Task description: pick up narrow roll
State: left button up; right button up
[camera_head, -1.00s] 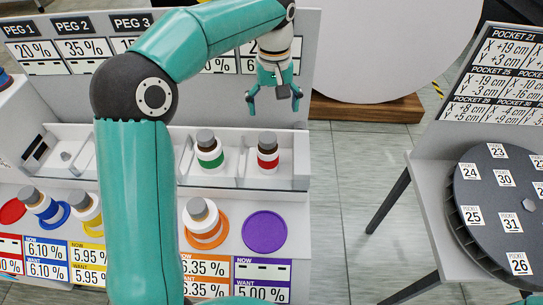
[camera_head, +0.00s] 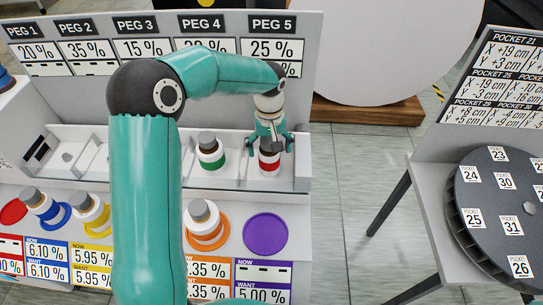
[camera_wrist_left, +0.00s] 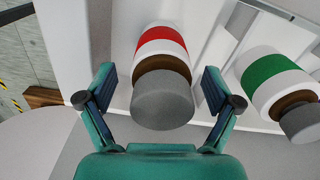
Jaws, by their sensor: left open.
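My left gripper (camera_head: 270,146) is open over the red-banded bottle (camera_head: 269,161), which stands upright in the white trough. In the left wrist view the red-banded bottle (camera_wrist_left: 163,85) lies between the two spread fingers, with a gap on each side. Its grey cap points toward the camera. The green-banded bottle (camera_head: 210,154) stands to its left in the trough and also shows at the right of the wrist view (camera_wrist_left: 275,82). I cannot tell which thing is the narrow roll; a large white disc (camera_head: 385,45) stands on a wooden base. My right gripper is not in view.
The trough (camera_head: 240,180) has a raised front edge, with a peg sign panel (camera_head: 215,25) behind. Blue, yellow and orange bottles stand on the front shelf beside an empty purple disc (camera_head: 265,233). A dark turntable (camera_head: 500,195) is at right. Clear floor lies between.

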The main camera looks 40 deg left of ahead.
pick_arm(q)
jog(key=shift+f, duration=0.45)
jog(key=c, duration=1.4)
jog(key=shift+r, duration=0.15)
notch_tip(320, 180, up, 20)
jog(key=p, duration=0.1)
